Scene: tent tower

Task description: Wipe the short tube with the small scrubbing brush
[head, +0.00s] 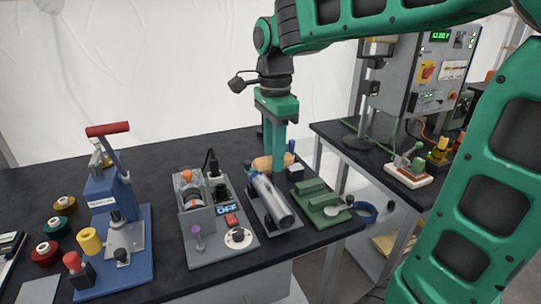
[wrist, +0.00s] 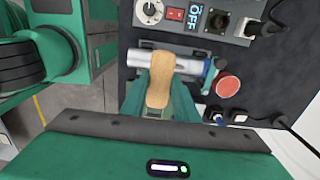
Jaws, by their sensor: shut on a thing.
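The short tube (head: 270,200) is a silver cylinder lying on a grey stand near the front edge of the black table. In the wrist view the tube (wrist: 146,59) lies across, partly covered by the brush. My gripper (head: 278,156) points down, just behind the tube, and is shut on the small scrubbing brush (head: 262,162). In the wrist view the brush's tan wooden back (wrist: 160,80) sits between the green fingers, its end over the tube. The bristles are hidden, and I cannot tell whether they touch the tube.
Left of the tube stands a grey control box (head: 216,222) with switches; right of it is a green block fixture (head: 322,205) and a blue tape ring (head: 364,212). A blue press (head: 112,215) and several spools stand farther left. A second table (head: 385,160) holds electrical equipment.

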